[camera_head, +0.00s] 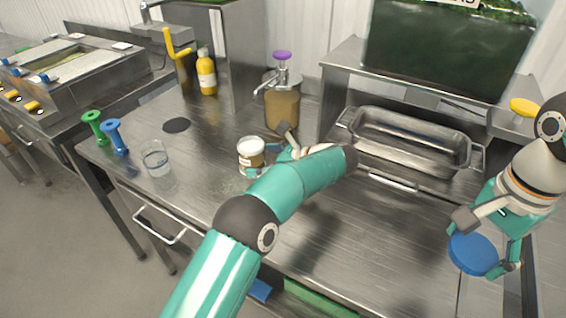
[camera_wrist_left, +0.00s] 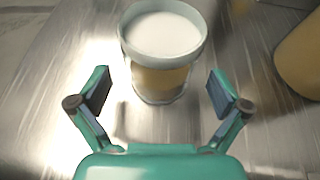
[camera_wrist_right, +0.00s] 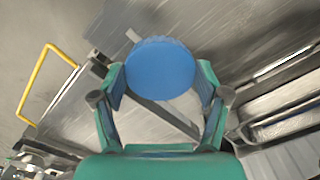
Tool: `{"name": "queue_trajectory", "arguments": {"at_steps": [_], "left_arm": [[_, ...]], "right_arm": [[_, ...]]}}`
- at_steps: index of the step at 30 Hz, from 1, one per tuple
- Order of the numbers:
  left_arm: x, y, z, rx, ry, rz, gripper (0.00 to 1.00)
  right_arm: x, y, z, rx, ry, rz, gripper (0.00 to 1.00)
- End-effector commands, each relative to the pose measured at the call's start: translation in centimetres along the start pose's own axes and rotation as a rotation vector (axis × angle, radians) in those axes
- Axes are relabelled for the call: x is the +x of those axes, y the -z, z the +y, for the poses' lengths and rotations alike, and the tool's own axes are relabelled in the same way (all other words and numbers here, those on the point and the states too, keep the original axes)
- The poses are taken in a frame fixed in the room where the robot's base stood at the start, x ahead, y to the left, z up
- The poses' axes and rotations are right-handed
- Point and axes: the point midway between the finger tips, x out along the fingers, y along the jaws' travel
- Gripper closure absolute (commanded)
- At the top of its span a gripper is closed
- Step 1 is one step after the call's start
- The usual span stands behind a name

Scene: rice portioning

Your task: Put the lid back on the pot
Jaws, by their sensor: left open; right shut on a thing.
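The pot (camera_head: 251,158) is a small round jar with a pale rim, white contents and a brownish body. It stands upright and uncovered on the steel table. My left gripper (camera_head: 268,152) is open beside it. In the left wrist view the pot (camera_wrist_left: 163,38) sits ahead of and between the spread fingers, with a visible gap on each side. The lid (camera_head: 472,254) is a blue disc at the right, well apart from the pot. My right gripper (camera_head: 487,240) is shut on it. The lid also shows between the fingers in the right wrist view (camera_wrist_right: 160,68).
A brown-filled dispenser (camera_head: 282,105) with a purple top stands close behind the pot. A glass of water (camera_head: 155,158) and green and blue tools (camera_head: 115,136) are at the left. A metal tray (camera_head: 413,140) lies at the back right. The table's front middle (camera_head: 375,235) is clear.

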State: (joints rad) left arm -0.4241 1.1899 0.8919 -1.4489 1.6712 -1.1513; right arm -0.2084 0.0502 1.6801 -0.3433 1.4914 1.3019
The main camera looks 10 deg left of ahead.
Motion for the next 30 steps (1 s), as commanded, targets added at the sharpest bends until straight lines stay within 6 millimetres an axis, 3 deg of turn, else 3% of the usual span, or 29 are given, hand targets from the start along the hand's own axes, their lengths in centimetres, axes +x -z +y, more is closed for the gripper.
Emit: {"name": "queue_trajectory", "arguments": {"at_steps": [1,6,18,30], "left_arm": [[1.1,0.5,-0.1,-0.004,-0.002,0.001,0.0],[2.9,0.3,-0.2,-0.002,-0.001,0.0,0.0],[3.1,-0.1,-0.1,0.0,0.0,0.0,0.02],[3.1,-0.1,-0.1,-0.001,-0.001,0.001,0.68]], "right_arm": [[1.2,0.0,0.0,0.0,0.0,0.0,0.4],[2.5,0.0,0.0,0.0,0.0,0.0,0.4],[2.4,0.0,0.0,-0.001,0.0,0.0,0.4],[2.4,0.0,-0.1,-0.002,0.0,0.0,0.4]]}}
